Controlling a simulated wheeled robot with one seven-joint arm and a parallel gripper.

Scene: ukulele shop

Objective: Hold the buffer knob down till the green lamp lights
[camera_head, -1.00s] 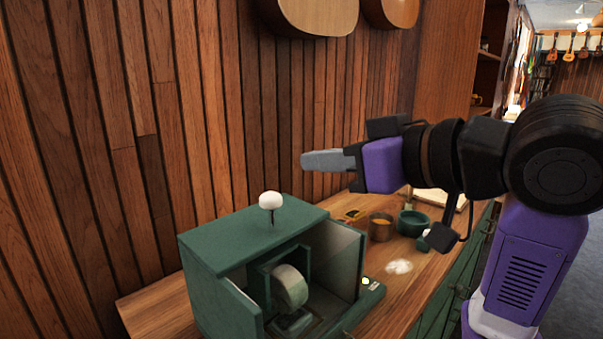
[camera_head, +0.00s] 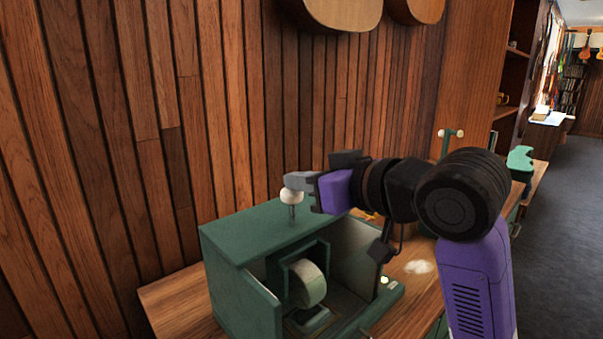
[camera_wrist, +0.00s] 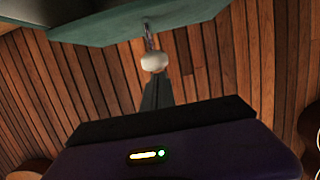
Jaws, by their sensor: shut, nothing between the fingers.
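The buffer is a green box (camera_head: 240,243) with an open front, and a pale wheel (camera_head: 308,284) shows inside. Its white knob (camera_head: 291,197) stands up on a thin metal rod above the box top. My gripper (camera_head: 298,181) is shut and empty, its grey fingertips over the knob and partly covering its top. In the wrist view the knob (camera_wrist: 154,62) is just beyond the tips of the dark fingers (camera_wrist: 157,88). I cannot tell whether they touch. A small pale lamp (camera_head: 384,280) glows at the box's right front foot; its colour is unclear.
The box stands on a wooden counter (camera_head: 178,302) against a plank wall (camera_head: 110,150). Guitar bodies (camera_head: 340,12) hang above. A whitish patch (camera_head: 419,267) lies on the counter to the right, partly beside my arm. Open floor (camera_head: 560,200) is at far right.

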